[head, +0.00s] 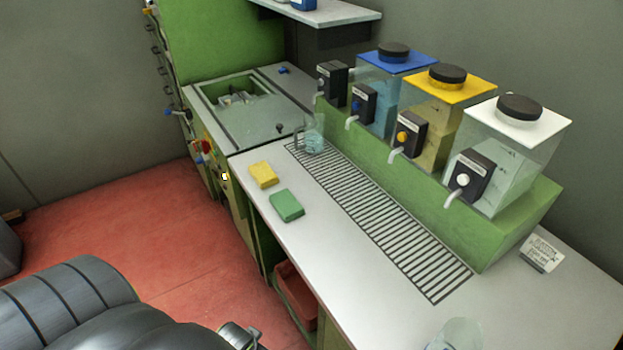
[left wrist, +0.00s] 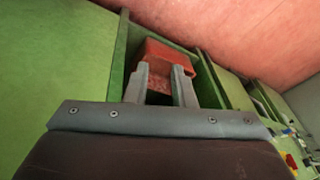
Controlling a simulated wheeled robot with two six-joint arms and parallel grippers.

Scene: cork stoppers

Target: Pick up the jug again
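A clear jug (head: 314,140) with a handle on its left side stands upright at the far end of the drain grate (head: 395,222). It holds a little pale blue liquid. A second clear vessel (head: 456,336) is cut off by the bottom edge of the head view; I cannot tell whether it is another jug. My left gripper (left wrist: 160,84) is open and empty in the left wrist view, its fingers apart in front of a red bin (left wrist: 170,52). It is low beside the counter front, far from the jug. My right gripper is not in view.
Blue-, yellow- and white-lidded dispensers (head: 396,58) (head: 447,84) (head: 519,122) with taps stand on a green ledge behind the grate. Yellow and green sponges (head: 262,174) (head: 287,206) lie on the counter (head: 330,262). A sink (head: 250,108) is at the far end. A label card (head: 542,253) is at right.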

